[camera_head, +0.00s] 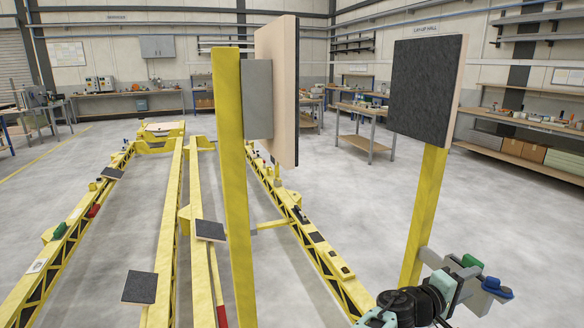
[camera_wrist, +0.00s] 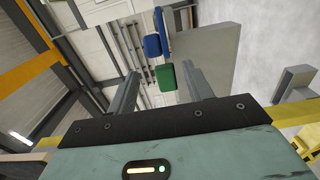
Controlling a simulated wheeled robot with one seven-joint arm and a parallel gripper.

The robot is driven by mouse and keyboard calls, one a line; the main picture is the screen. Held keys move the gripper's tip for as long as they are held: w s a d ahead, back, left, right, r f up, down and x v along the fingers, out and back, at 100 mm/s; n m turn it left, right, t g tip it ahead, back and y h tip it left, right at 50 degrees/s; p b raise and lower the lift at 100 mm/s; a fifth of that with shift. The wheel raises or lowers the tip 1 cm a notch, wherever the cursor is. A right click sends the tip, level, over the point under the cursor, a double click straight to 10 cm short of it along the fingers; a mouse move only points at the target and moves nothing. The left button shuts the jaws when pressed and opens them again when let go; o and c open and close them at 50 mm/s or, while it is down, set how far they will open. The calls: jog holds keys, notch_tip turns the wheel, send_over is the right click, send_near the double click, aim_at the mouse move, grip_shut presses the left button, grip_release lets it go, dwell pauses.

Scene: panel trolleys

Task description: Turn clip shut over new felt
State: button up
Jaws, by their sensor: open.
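A green block (camera_wrist: 165,77) shows between the two fingers of my gripper (camera_wrist: 161,68) in the wrist view, with visible gaps on both sides. My gripper is open. Blue parts (camera_wrist: 152,45) lie just beyond the green block. In the head view, the green block (camera_head: 472,262) and a blue part (camera_head: 495,285) sit by a grey bracket at the lower right, beside my wrist. I cannot tell which coloured part is the clip. A dark felt pad (camera_head: 425,88) covers a board on the right yellow post (camera_head: 424,205). Other felt pads (camera_head: 140,287) lie on the yellow frame.
A nearer yellow post (camera_head: 230,180) carries a pale board (camera_head: 280,90) and a grey block. Long yellow rails (camera_head: 168,230) run across the floor at left. Benches (camera_head: 368,125) stand farther back. The floor between the two posts is largely clear.

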jog(key=shift+s+a, duration=0.15)
jog(key=shift+a, duration=0.2)
jog(key=b+v, duration=0.1)
jog(key=v, duration=0.3)
dwell(0.3)
